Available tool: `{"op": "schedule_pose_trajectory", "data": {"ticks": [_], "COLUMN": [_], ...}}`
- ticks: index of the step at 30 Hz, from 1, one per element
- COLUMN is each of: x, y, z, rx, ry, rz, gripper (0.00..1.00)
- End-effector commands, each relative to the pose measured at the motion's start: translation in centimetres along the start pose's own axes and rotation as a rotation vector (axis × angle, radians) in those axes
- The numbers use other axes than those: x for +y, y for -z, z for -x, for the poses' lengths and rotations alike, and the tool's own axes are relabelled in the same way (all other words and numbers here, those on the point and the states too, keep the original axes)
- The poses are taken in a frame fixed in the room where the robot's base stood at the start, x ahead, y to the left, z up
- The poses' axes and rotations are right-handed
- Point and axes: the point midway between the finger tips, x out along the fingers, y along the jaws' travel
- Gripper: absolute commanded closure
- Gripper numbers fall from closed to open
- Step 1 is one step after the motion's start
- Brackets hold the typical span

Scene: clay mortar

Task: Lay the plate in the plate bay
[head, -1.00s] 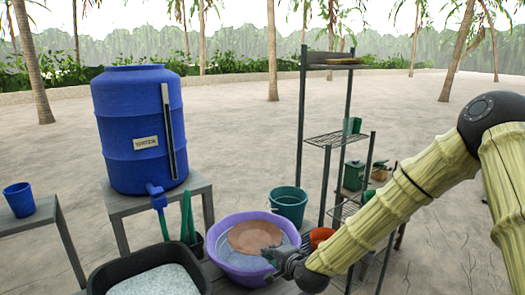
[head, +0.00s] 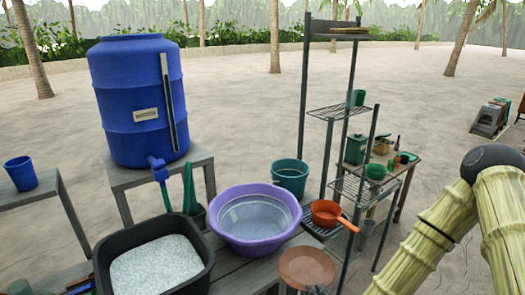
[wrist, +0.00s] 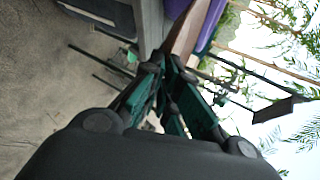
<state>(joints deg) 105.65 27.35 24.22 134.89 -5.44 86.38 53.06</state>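The plate (head: 307,266) is a round reddish-brown disc at the lower middle of the head view, in front of the purple basin (head: 254,243). My gripper (head: 317,289) shows only partly at the plate's near edge, by the bottom of the picture. In the wrist view the plate (wrist: 184,32) is seen nearly edge-on between the fingertips of my gripper (wrist: 166,66). The fingers are closed on its rim. I cannot make out the plate bay in either view.
The basin holds water on a grey table. A black tub (head: 152,268) of white grains stands left of it. A wire shelf rack (head: 340,112) with an orange pan (head: 328,213) stands behind the plate. A teal bucket (head: 290,176) stands behind the basin.

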Motion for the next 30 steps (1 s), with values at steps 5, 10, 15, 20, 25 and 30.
{"op": "schedule_pose_trajectory", "data": {"ticks": [5, 10, 15, 20, 25, 30], "x": [1.9, 2.2, 2.3, 3.4, 4.2, 6.3], "y": [1.1, 1.4, 1.4, 1.5, 1.4, 1.4], "z": [0.9, 1.2, 1.2, 0.7, 0.4, 0.1], "rx": [0.035, 0.044, 0.045, 0.046, 0.046, 0.046], "ry": [-0.003, 0.002, 0.001, 0.000, -0.001, -0.004], "rz": [-0.016, -0.019, -0.019, -0.022, -0.021, -0.021], "gripper": [1.00, 1.00, 1.00, 1.00, 1.00, 1.00]}}
